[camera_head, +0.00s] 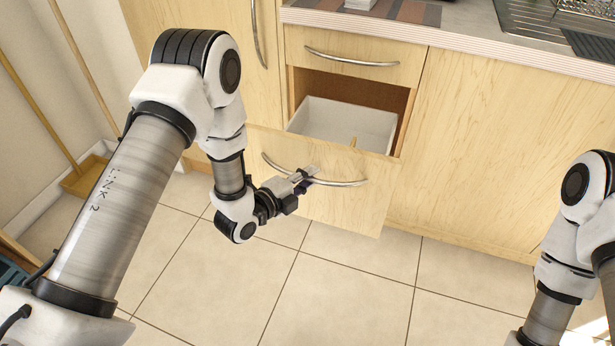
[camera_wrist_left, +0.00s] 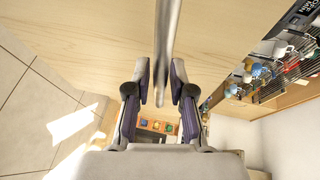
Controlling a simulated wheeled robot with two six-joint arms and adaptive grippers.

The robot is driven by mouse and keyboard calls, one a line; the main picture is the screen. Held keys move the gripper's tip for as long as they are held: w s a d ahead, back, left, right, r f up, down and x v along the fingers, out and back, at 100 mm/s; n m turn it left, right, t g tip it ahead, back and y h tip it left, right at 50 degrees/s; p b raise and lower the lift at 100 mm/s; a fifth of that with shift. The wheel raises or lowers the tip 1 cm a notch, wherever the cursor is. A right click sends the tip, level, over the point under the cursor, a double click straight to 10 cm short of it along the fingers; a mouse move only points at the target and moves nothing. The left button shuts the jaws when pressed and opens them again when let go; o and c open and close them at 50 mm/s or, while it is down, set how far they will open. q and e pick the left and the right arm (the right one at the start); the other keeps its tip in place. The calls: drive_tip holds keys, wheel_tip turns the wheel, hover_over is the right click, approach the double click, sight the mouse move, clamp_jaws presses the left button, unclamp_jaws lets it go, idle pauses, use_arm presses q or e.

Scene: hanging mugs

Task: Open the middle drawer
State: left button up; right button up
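The middle drawer (camera_head: 335,205) is pulled out below the shut top drawer (camera_head: 345,45), and its white inside (camera_head: 345,122) shows. Its curved metal handle (camera_head: 345,183) runs across the front. My left gripper (camera_head: 308,178) is at this handle, near its middle. In the left wrist view, the handle (camera_wrist_left: 165,45) passes between the two fingers of my left gripper (camera_wrist_left: 160,88). The fingers stand apart, with a visible gap on each side of the bar. My right gripper is out of view; only part of my right arm shows at the right edge.
The counter (camera_head: 460,37) with a sink drainer runs above the drawers. A tall cabinet door (camera_head: 215,40) is at the left and a plain panel (camera_head: 490,150) at the right. The tiled floor (camera_head: 340,280) in front is clear.

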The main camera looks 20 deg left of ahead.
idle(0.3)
use_arm(q)
drive_tip(key=v, duration=1.2)
